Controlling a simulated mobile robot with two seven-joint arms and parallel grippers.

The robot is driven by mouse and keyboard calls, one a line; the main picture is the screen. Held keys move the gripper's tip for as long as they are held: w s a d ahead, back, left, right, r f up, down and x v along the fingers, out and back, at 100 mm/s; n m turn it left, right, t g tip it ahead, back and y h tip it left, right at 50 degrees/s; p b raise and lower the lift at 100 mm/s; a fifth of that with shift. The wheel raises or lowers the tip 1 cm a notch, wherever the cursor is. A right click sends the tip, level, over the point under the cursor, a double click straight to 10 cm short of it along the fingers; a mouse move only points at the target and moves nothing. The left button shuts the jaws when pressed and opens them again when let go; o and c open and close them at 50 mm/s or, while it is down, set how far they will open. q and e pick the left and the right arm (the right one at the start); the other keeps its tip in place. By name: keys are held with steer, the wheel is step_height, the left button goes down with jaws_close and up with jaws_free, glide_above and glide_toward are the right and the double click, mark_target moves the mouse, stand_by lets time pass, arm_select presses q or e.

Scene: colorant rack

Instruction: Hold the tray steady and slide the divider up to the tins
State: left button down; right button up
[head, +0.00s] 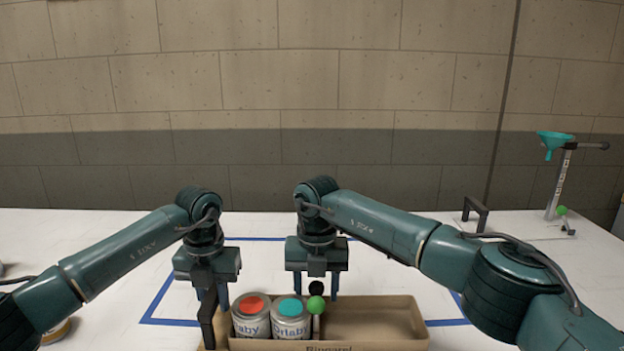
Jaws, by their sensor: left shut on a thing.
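A tan open tray (385,343) stands at the front of the table. At its left end are two grey tins side by side, a red-topped tin (250,328) and a teal-topped tin (290,328). The divider (317,328) stands upright close to the right of the teal-topped tin; a green knob (316,305) shows above it. I cannot tell whether divider and tin touch. My left gripper (212,322) is shut on the tray's left end.
The tray's right part is empty. A blue tape outline (160,298) marks the white table around the tray. At the back right are a stand with a teal funnel (553,143) and a black bracket (475,212). A yellowish round thing (57,332) is partly hidden at the left.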

steer(key=shift+s+a, duration=0.15)
step_height(320, 180, up, 12)
steer(key=shift+d, duration=0.2)
stand_by(0.4)
arm_select(q)
steer(key=c, duration=1.1)
jaws_free()
